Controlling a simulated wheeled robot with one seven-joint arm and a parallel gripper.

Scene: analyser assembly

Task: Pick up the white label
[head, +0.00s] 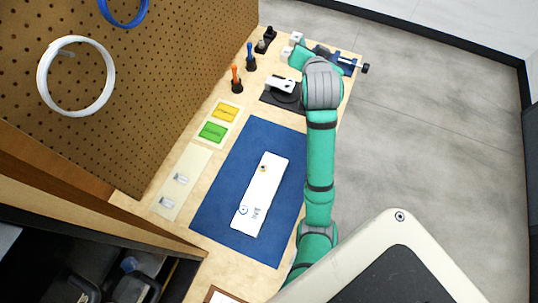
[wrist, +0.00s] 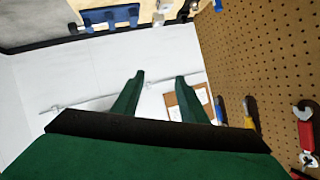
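A pale label sheet (head: 236,109) lies beside the pegboard in the head view, with a yellow label (head: 225,112) and a green label (head: 213,131) on it. I cannot clearly make out a white label on it. My gripper (head: 293,46) is at the far end of the table, beyond the label sheet and to its right. In the wrist view my gripper's two green fingers (wrist: 158,78) stand apart with nothing between them. They point toward a white wall.
A blue mat (head: 217,196) carries a long white panel (head: 266,182). A strip with two small pale parts (head: 180,179) lies left of it. Orange (head: 236,79) and blue (head: 250,57) upright tools stand near the pegboard (head: 170,70). A blue vise-like device (head: 345,66) sits beyond my arm.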

